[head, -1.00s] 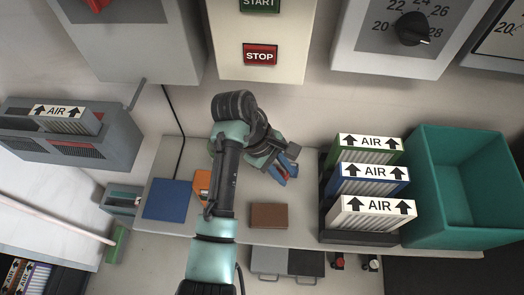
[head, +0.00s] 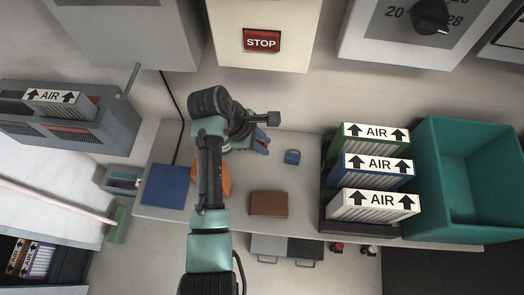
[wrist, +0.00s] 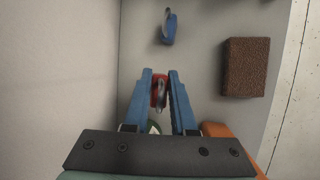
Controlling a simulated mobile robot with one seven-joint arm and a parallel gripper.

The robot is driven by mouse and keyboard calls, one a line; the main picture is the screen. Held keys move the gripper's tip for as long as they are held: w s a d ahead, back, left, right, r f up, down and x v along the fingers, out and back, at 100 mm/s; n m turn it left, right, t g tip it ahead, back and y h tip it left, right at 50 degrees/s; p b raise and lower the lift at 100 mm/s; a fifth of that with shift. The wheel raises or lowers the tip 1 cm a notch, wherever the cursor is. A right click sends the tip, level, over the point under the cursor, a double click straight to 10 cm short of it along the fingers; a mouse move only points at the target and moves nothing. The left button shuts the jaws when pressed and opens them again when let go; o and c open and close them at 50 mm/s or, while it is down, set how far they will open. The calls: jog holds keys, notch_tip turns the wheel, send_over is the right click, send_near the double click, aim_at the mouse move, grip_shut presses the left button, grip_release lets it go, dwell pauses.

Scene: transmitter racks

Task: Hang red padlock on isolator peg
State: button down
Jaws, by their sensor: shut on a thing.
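The red padlock (wrist: 158,92) is between the blue fingers of my gripper (wrist: 160,88) in the wrist view, with a metal part showing on it. My gripper is shut on it. In the head view my gripper (head: 263,145) is over the back of the grey shelf, and the padlock is hidden there. A thin grey rod (head: 131,80) sticks out below the grey box (head: 125,35) at the upper left; I cannot tell for sure that it is the isolator peg. It is bare and well to the left of my gripper.
A blue padlock (head: 292,157) lies on the shelf (head: 310,190), right of my gripper. A brown block (head: 268,204), an orange object (head: 224,180) and a blue pad (head: 168,186) lie nearby. AIR filters (head: 372,172) and a teal bin (head: 470,185) stand at the right.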

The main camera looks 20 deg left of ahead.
jog(key=shift+f+p, duration=0.3)
jog(key=shift+f, duration=2.35)
jog(key=shift+f, duration=0.15)
jog(key=c, duration=0.7)
grip_release()
jog(key=shift+c, duration=0.2)
jog(key=shift+f+b, duration=0.1)
jog(key=shift+b, duration=0.2)
jog(key=shift+f+b, duration=0.15)
jog(key=shift+b, duration=0.25)
jog(key=w+v, duration=0.1)
jog(key=v, duration=1.2)
jog(key=shift+r, duration=0.3)
